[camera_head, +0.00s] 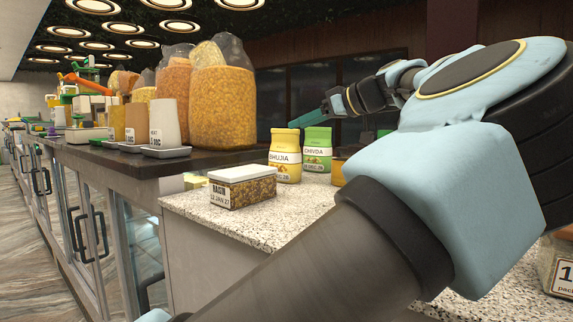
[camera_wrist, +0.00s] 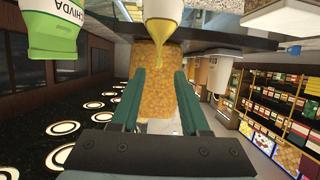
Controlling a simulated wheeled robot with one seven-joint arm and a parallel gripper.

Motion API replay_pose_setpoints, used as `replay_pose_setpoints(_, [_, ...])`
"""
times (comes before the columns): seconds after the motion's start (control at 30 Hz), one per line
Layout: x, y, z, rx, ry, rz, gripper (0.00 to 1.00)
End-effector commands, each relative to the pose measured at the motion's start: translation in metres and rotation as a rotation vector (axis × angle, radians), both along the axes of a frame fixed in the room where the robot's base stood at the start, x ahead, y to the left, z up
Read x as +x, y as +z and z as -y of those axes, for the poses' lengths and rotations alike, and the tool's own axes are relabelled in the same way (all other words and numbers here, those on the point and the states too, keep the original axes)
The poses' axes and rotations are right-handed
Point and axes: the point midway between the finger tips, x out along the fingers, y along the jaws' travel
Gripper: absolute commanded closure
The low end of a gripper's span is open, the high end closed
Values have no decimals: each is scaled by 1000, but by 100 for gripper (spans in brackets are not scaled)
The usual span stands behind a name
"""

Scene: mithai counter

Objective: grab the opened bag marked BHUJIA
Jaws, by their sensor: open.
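The bag marked BHUJIA (camera_head: 285,160), yellow and white, stands upright on the speckled counter. My gripper (camera_head: 296,121) is above and just behind it in the head view, its teal fingers reaching left. In the wrist view, which is upside down, my gripper (camera_wrist: 159,76) is open with nothing between the fingers. The BHUJIA bag (camera_wrist: 172,12) is at the top centre there, beyond the fingertips and apart from them. Its yellow top tapers; whether it is opened is not clear.
A green CHIVDA bag (camera_head: 317,150) stands right beside it and also shows in the wrist view (camera_wrist: 50,28). A RAISIN box (camera_head: 242,190) sits in front on the counter. Large snack sacks (camera_head: 222,105) stand on the dark ledge (camera_head: 135,158) at left.

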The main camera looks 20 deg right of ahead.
Motion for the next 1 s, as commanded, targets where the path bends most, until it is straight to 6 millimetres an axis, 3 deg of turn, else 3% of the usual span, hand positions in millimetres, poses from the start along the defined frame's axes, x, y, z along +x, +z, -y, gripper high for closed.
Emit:
replay_pose_setpoints(0.27, [20,-6,-10,1,2,-1,55])
replay_pose_setpoints(0.53, [53,-19,-23,1,2,-1,55])
replay_pose_setpoints(0.87, [59,-23,-26,0,-1,0,55])
replay_pose_setpoints(1.0, [58,-23,-26,0,-1,0,70])
